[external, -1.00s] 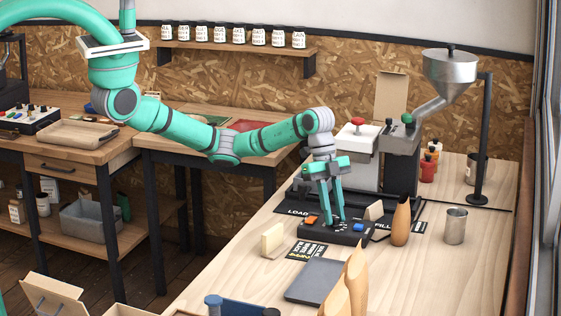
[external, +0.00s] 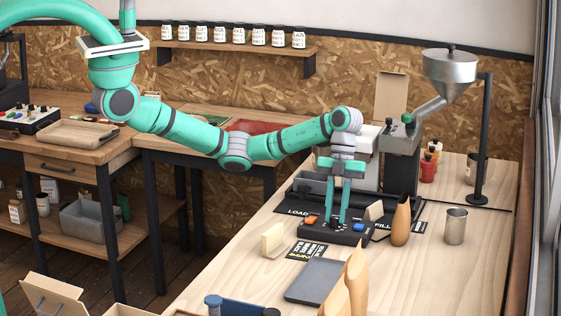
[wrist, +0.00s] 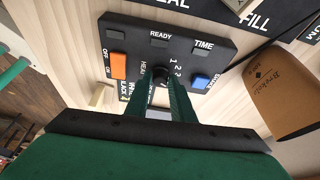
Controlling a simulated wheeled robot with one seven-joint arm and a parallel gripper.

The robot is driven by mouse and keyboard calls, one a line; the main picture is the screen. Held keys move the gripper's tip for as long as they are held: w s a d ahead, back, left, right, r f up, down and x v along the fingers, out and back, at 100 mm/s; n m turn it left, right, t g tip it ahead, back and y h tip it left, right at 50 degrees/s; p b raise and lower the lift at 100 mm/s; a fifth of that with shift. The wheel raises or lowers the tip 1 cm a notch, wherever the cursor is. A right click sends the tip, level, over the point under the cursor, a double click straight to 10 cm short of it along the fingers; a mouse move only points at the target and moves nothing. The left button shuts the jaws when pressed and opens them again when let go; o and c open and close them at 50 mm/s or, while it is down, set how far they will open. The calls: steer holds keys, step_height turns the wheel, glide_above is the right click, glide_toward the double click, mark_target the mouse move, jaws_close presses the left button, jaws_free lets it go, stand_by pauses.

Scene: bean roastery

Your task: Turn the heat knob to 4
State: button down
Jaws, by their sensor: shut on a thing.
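The black control panel (external: 316,234) lies on the wooden bench, and it fills the middle of the wrist view (wrist: 205,50). The dark heat knob (wrist: 160,73) is on the panel, between the "HEAT" label and the numbers 1, 2, 3. My gripper (external: 336,221) points down at the panel from above. It is shut on the heat knob, with one green finger on each side. The fingers hide part of the dial, including the higher numbers, so the knob's setting cannot be read. An orange off/on switch (wrist: 118,66) and a blue button (wrist: 199,81) sit either side.
A brown pouch (external: 400,222) stands right of the panel and shows large in the wrist view (wrist: 288,95). A metal cup (external: 455,226) stands further right. A pale block (external: 272,240) and a grey flat pad (external: 317,281) are nearer. Bare wood lies at the front right.

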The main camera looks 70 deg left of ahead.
steer(key=shift+m, duration=0.3)
stand_by(0.4)
steer(key=c, duration=1.5)
jaws_free()
steer(key=shift+c, duration=0.2)
steer(key=v, duration=1)
steer(key=shift+w+r, duration=0.15)
steer(key=shift+r, duration=0.2)
